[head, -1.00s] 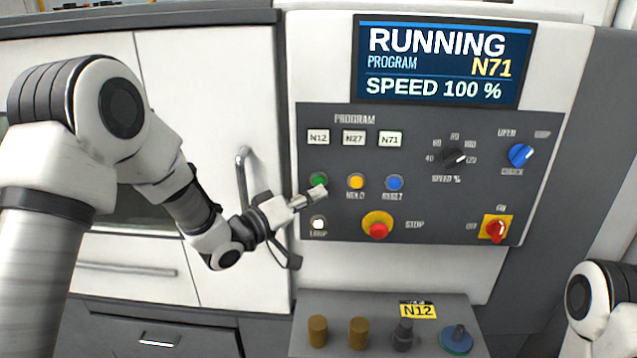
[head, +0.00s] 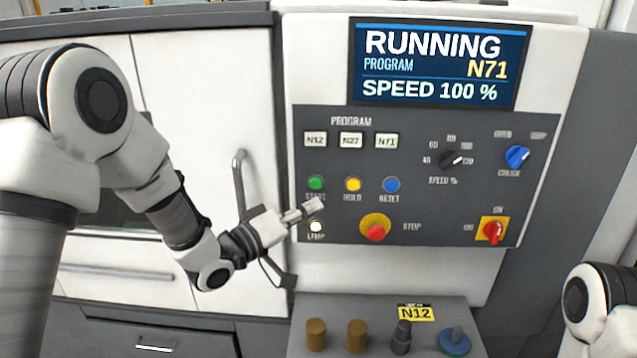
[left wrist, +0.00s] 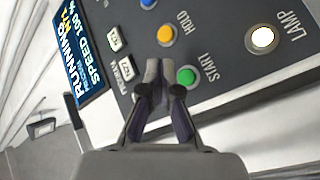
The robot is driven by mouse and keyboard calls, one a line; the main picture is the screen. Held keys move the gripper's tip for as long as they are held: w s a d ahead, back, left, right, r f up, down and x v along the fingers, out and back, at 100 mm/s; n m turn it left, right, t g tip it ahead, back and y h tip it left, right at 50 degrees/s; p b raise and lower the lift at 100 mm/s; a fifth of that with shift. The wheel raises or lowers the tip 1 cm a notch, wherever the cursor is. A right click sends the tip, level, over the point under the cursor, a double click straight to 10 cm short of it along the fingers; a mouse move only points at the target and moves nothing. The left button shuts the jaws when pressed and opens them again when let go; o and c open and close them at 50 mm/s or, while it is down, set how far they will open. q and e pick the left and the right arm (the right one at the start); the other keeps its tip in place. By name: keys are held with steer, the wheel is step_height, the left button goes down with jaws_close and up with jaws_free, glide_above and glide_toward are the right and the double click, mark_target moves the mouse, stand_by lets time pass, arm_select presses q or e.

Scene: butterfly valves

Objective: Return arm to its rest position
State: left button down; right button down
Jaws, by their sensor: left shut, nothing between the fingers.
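My left gripper (head: 313,207) is shut and empty. In the head view it overlaps the control panel (head: 330,260) area between the green START button (head: 316,183) and the lit LAMP button (head: 316,226). In the left wrist view the closed fingertips (left wrist: 153,72) appear beside the green START button (left wrist: 186,76). They look apart from the panel, though the gap is hard to judge. My right arm (head: 590,305) shows only in part at the lower right edge; its gripper is out of view.
The screen (head: 440,62) reads RUNNING, program N71, speed 100 %. Nearby are the yellow HOLD button (head: 353,184), blue RESET button (head: 391,185) and red STOP button (head: 376,232). A cabinet door handle (head: 239,185) is behind my left arm. A ledge below holds several small pieces.

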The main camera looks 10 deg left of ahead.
arm_select(q)
steer(key=s+a+f+n+g+y+b, duration=0.1)
steer(key=s+f+n+g+y+b, duration=0.3)
steer(key=f, duration=1.3)
steer(key=s+f+m+g+y, duration=0.15)
steer(key=s+f, duration=0.55)
steer(key=f, duration=1)
steer(key=s+a+f+g+y, duration=0.2)
steer(key=s+a+f+g, duration=0.15)
steer(key=s+f, duration=0.65)
steer(key=s+a+f+m+g+y, duration=0.1)
steer(key=s+a+m+g, duration=0.1)
steer(key=s, duration=0.5)
steer(key=s+a+f+m+g+y+b, duration=0.1)
steer(key=s+a+f+m+g+y, duration=0.1)
steer(key=s, duration=0.6)
steer(key=shift+s+a+m+g, duration=0.2)
steer(key=shift+m+g, duration=0.25)
steer(key=shift+g, duration=0.75)
steer(key=shift+w, duration=0.15)
